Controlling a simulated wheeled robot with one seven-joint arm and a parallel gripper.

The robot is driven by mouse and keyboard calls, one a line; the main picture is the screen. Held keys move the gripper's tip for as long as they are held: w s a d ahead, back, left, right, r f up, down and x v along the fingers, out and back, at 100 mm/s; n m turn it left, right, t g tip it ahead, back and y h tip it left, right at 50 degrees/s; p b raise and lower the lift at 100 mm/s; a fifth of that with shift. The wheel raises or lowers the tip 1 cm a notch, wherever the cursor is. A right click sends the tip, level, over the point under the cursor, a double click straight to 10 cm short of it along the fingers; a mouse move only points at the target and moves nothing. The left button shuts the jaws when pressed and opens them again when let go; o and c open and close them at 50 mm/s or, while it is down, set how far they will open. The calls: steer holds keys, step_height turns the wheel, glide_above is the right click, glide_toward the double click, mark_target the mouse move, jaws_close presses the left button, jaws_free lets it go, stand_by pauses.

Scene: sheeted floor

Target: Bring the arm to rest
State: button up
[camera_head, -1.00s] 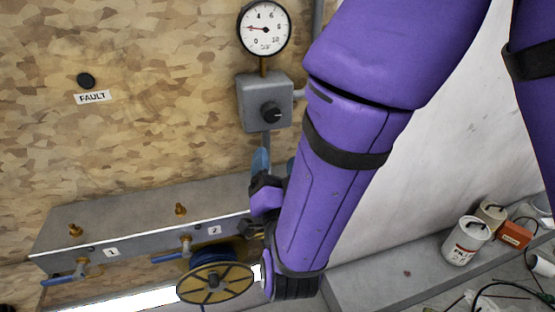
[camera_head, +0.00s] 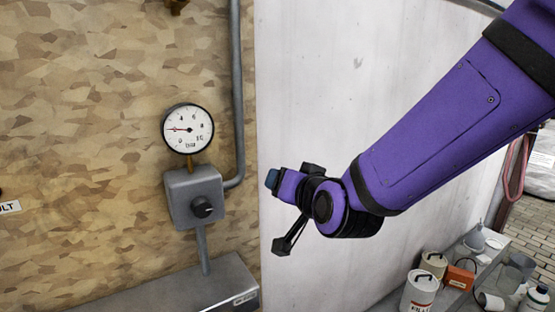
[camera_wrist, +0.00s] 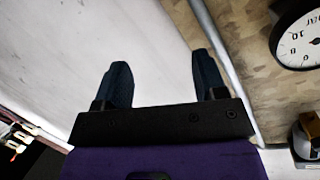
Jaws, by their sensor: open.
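My arm is purple with black bands and reaches in from the right in the head view. My gripper (camera_head: 272,180) is in front of the white wall panel (camera_head: 320,90), to the right of the gauge and grey knob box. In the wrist view my gripper (camera_wrist: 160,85) shows two dark blue fingers set well apart. Nothing is between them but the pale panel behind. In the head view the fingers are seen from the side and partly hidden by the wrist.
A round pressure gauge (camera_head: 188,129) sits above a grey box with a black knob (camera_head: 202,207). A grey pipe (camera_head: 236,90) runs beside them. White cans (camera_head: 419,292), an orange box (camera_head: 460,277) and other clutter stand on a ledge at lower right. The space before the white panel is clear.

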steer(key=s+d+r+n+g+h, duration=0.15)
steer(key=s+d, duration=0.25)
steer(key=d, duration=0.5)
steer(key=s+d+r+g+h, duration=0.2)
steer(key=s+d+r+g, duration=0.1)
steer(key=d, duration=0.5)
steer(key=s+d+g+h, duration=0.2)
steer(key=s+d+g, duration=0.2)
steer(key=s+d, duration=0.7)
steer(key=s, duration=0.2)
steer(key=shift+s+m+h, duration=0.35)
steer(key=shift+s, duration=0.05)
steer(key=shift+d, duration=0.1)
